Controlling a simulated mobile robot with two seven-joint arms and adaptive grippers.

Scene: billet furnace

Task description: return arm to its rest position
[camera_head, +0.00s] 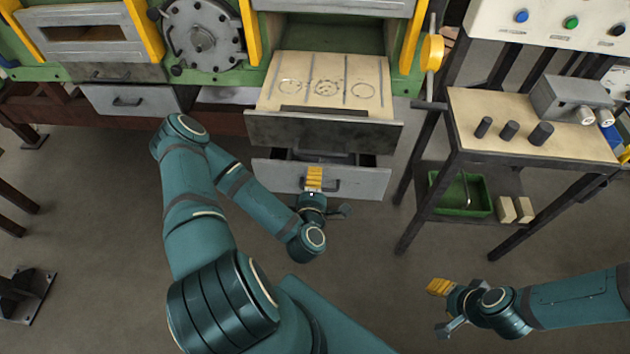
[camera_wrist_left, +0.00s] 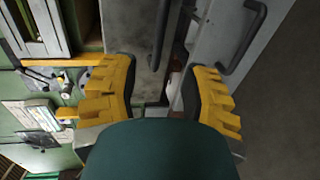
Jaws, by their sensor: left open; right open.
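My left gripper (camera_head: 314,180) is in front of the handle of a grey lower drawer (camera_head: 270,177) in the head view. In the left wrist view its two yellow fingers stand apart, so the gripper (camera_wrist_left: 160,98) is open, with nothing held between them. A drawer handle (camera_wrist_left: 242,38) shows beyond the fingers; I cannot tell whether they touch any drawer. My right gripper (camera_head: 440,292) is at the lower right of the head view, over the floor, open and empty.
The lower drawer is partly open beneath a pulled-out shelf with a pale marked top (camera_head: 335,75). A table (camera_head: 470,110) at right bears several dark cylinders and a grey box (camera_head: 568,98). A green tray (camera_head: 440,205) sits below it. Floor between the arms is clear.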

